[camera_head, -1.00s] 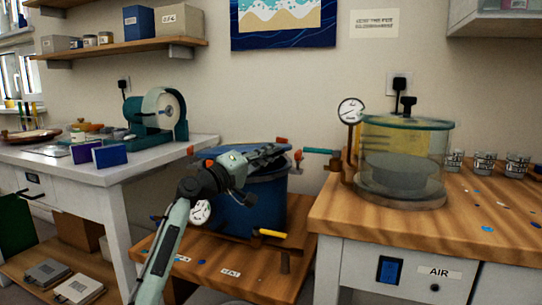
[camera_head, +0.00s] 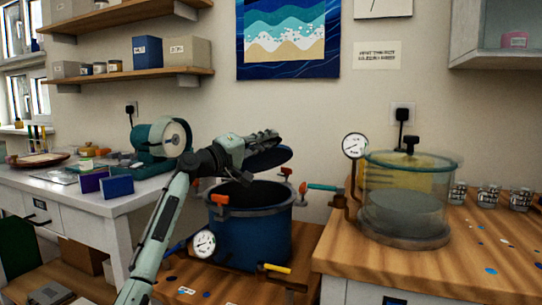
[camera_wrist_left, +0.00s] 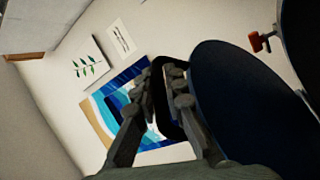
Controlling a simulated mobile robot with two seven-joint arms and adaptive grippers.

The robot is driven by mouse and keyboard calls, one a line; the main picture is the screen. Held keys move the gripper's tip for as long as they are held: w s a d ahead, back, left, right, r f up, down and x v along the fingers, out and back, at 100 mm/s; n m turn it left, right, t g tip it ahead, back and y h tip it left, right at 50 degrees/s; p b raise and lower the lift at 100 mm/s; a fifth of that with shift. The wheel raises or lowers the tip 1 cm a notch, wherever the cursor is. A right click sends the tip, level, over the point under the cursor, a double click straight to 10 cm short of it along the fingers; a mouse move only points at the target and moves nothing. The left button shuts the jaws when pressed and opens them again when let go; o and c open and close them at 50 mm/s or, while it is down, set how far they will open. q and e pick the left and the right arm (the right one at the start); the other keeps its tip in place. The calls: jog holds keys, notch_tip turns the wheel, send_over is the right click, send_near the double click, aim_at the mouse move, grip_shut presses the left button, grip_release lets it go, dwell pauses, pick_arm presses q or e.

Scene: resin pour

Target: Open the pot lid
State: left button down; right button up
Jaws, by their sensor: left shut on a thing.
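The blue pot (camera_head: 255,240) stands on the low wooden bench, and its dark opening shows. Its round dark-blue lid (camera_head: 270,158) is off the rim, held tilted above the pot's back. My left gripper (camera_head: 268,138) is above the pot, shut on the lid. In the left wrist view the lid (camera_wrist_left: 245,95) is a large dark disc right of the fingers (camera_wrist_left: 162,85), with a dark handle-like part between them. Orange-red clamps (camera_head: 220,199) stand around the pot rim, and one clamp (camera_wrist_left: 256,42) shows in the wrist view. My right gripper is not in view.
A pressure gauge (camera_head: 203,244) and a yellow handle (camera_head: 277,269) are at the pot's front. A clear chamber (camera_head: 405,200) with a gauge and teal-handled valve (camera_head: 322,187) stands close on the right bench. The left bench (camera_head: 110,203) holds a teal machine (camera_head: 160,140).

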pick_arm(q)
jog(key=r, duration=0.1)
jog(key=w+r, duration=0.1)
jog(key=shift+w+a+r, duration=0.2)
jog(key=shift+a+r, duration=0.05)
jog(key=shift+r, duration=0.15)
jog(key=c, duration=1.6)
grip_release()
jog(key=shift+d, duration=0.1)
jog(key=shift+f, duration=0.15)
